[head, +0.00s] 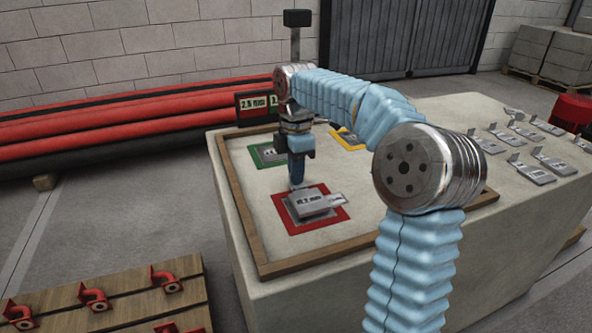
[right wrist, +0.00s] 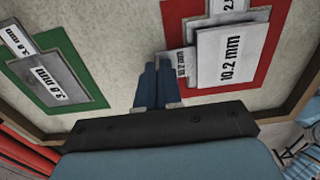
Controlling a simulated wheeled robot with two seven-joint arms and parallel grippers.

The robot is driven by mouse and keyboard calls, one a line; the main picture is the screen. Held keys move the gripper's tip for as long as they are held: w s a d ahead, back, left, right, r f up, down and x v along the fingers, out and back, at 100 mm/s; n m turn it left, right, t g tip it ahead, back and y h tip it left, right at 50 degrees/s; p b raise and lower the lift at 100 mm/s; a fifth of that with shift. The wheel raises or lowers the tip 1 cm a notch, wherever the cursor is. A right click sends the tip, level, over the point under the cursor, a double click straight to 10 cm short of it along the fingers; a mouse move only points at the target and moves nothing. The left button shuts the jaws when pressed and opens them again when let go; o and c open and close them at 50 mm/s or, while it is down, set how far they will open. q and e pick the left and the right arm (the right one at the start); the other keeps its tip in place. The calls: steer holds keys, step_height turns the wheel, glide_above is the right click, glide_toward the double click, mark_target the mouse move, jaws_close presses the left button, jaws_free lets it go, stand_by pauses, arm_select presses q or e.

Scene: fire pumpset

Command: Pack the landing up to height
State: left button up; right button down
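My right gripper (head: 296,180) points down at the far edge of a stack of grey shim plates (head: 312,206) on the red square (head: 287,224). In the right wrist view its two dark blue fingers (right wrist: 158,78) are close together, with only a thin gap and nothing visible between them. The top plate (right wrist: 232,55) reads 10.2 mm. A small tab (right wrist: 178,60) from the stack lies right beside the fingertips; contact is unclear. My left gripper is not in view.
A yellow square (head: 346,141) lies farther back, partly behind my arm. A wooden frame (head: 236,208) edges the worktop. Several loose shim plates (head: 530,173) lie at the right. Number displays (head: 255,104) stand behind. Red pipes (head: 120,115) and a pallet with red fittings (head: 130,297) are left.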

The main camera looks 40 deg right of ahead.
steer(key=shift+f, duration=0.25)
steer(key=c, duration=1.2)
jaws_free()
steer(key=shift+c, duration=0.2)
step_height(320, 180, up, 14)
steer(key=p, duration=0.3)
steer(key=shift+f, duration=0.15)
